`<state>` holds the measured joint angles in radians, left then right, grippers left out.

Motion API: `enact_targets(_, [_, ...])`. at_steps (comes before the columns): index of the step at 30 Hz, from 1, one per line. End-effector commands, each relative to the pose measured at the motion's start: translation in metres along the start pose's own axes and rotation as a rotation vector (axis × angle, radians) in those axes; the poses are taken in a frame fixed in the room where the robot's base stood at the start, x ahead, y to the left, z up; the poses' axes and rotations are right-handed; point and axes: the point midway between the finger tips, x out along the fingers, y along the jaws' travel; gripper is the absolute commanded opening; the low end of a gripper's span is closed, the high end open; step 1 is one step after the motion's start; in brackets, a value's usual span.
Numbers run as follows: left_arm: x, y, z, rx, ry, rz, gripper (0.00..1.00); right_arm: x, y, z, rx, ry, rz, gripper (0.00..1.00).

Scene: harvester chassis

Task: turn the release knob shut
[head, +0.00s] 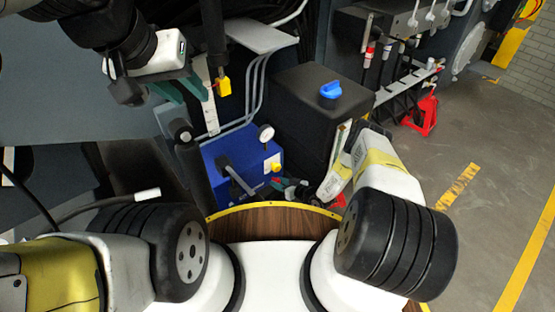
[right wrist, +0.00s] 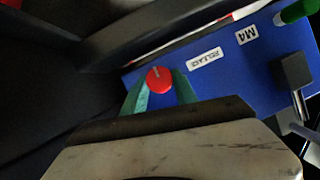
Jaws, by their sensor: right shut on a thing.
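The release knob (right wrist: 159,80) is round and red with a short white pointer line. It is on the blue box, beside a white RELEASE label (right wrist: 204,59) that appears upside down in the right wrist view. My right gripper (right wrist: 160,92) has its green fingers on either side of the knob and is shut on it. In the head view, my right gripper (head: 290,188) is low at the right side of the blue box (head: 213,152), and the knob cannot be made out there. My left gripper (head: 182,90) is raised at upper left, away from the box; its opening is unclear.
The box also carries a gauge (head: 265,133), a yellow knob (head: 276,167) and a dark lever (head: 236,177). A black tank (head: 300,100) with a blue cap (head: 330,90) stands behind right. Grey pipes (head: 257,85) run behind the box. Floor at right is open.

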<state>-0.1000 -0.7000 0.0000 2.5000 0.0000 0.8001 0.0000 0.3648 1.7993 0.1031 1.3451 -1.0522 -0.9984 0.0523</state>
Motion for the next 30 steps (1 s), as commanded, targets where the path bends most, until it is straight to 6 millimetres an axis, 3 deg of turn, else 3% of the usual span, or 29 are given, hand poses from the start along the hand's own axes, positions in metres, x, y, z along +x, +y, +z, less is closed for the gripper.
enact_targets(18, [0.0000,0.0000,0.0000,0.000,0.000,0.000,0.36,0.0001,0.0041,0.0016,0.388,0.013,-0.164,0.00])
enact_targets(30, [0.0000,0.0000,0.0000,0.000,0.000,0.000,0.36,0.0002,0.0050,0.0020,0.502,0.016,-0.211,0.00])
